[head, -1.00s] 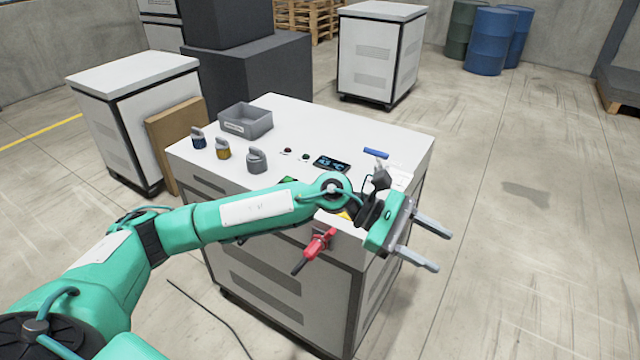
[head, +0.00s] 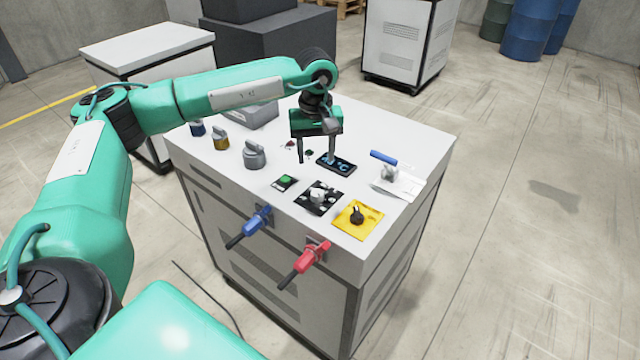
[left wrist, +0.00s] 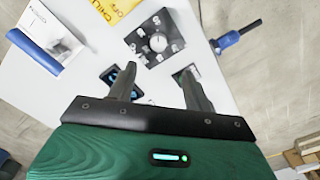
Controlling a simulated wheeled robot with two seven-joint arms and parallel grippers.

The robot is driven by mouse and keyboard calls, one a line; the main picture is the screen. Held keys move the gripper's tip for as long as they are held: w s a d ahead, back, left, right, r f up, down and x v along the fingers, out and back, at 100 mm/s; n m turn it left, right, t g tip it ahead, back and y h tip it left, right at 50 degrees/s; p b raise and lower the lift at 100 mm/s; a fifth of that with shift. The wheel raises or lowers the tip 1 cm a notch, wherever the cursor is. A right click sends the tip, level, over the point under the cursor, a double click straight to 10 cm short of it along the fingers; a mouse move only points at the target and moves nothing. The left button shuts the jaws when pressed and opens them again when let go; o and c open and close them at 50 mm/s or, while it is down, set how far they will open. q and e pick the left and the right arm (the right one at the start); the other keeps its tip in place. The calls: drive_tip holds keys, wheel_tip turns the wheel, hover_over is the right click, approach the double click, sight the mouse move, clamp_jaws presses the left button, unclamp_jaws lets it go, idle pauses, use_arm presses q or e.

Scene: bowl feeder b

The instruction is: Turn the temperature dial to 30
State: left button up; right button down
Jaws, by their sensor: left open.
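The temperature dial, a grey knob on a black plate with white markings (head: 319,196), sits near the front of the white cabinet top. In the left wrist view the dial (left wrist: 157,42) lies just beyond my fingertips; its exact setting is too small to tell. A small dark display with blue digits (head: 338,164) is behind the dial, and I cannot read it now. My left gripper (head: 316,159) points down above the cabinet top, behind the dial and beside the display. Its two fingers are apart with nothing between them. My right gripper is not in view.
A yellow plate with a black knob (head: 358,218) is right of the dial; a green button (head: 286,181) is left. Blue (head: 249,227) and red (head: 304,262) handles stick out in front. A grey lidded knob (head: 254,156) and a grey bin (head: 250,115) stand left.

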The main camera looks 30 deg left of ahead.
sight(317, 192)
use_arm(q)
wheel_tip(317, 192, down, 4)
drive_tip(key=shift+w+r+p, duration=0.1)
drive_tip(key=shift+p, duration=0.35)
wheel_tip(317, 192, down, 7)
drive_tip(key=shift+f+p, duration=0.1)
drive_tip(key=shift+p, duration=0.65)
drive_tip(key=shift+w+f, duration=0.1)
drive_tip(key=shift+f, duration=0.35)
drive_tip(key=shift+c, duration=0.2)
drive_tip(key=c, duration=0.7)
drive_tip(key=shift+c, duration=1.1)
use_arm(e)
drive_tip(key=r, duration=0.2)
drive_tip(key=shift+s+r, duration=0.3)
